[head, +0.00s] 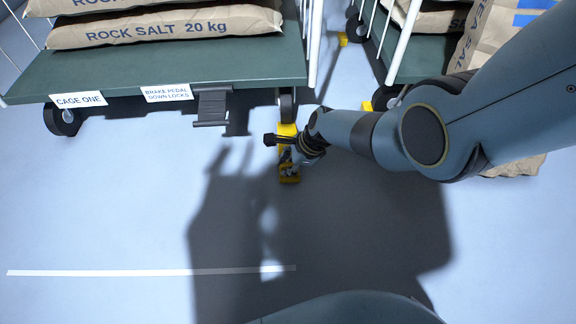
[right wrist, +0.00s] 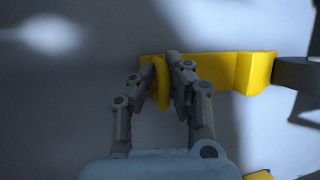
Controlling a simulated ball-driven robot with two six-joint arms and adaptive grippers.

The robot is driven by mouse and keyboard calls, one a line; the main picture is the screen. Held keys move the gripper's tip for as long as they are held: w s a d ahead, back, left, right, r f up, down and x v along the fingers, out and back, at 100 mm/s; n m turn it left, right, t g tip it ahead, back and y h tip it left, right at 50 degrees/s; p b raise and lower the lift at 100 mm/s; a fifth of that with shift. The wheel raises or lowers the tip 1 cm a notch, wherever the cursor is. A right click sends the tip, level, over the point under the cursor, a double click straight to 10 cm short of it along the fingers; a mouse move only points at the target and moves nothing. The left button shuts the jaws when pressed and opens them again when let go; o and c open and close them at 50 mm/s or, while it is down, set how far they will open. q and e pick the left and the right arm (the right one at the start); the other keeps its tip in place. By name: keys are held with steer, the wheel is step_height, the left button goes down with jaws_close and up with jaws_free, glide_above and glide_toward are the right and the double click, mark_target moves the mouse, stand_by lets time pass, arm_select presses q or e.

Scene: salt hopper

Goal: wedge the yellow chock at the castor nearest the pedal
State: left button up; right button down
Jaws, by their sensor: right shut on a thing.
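The yellow chock (head: 289,172) lies on the floor in front of the castor nearest the pedal (head: 287,106), under the right end of the cage's front edge. The brake pedal (head: 211,105) is left of that castor. My right gripper (head: 286,155) is shut on the chock. In the right wrist view its fingers (right wrist: 168,82) pinch an upright yellow part, and the chock's thick block end (right wrist: 256,72) points right. That end appears to meet a dark grey part (right wrist: 294,73), likely the castor; a small gap cannot be ruled out. My left gripper is out of view.
Cage one's green deck (head: 180,68) carries rock salt sacks (head: 165,27). Its left castor (head: 62,120) is farther left. A second cage stands right, with yellow pieces (head: 343,39) by its castors. Open floor with a white line (head: 150,272) lies in front.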

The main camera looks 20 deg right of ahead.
steer(key=shift+w+d, duration=0.3)
steer(key=shift+w, duration=0.2)
steer(key=c, duration=1.3)
jaws_free()
steer(key=shift+o, duration=0.2)
steer(key=shift+s, duration=0.2)
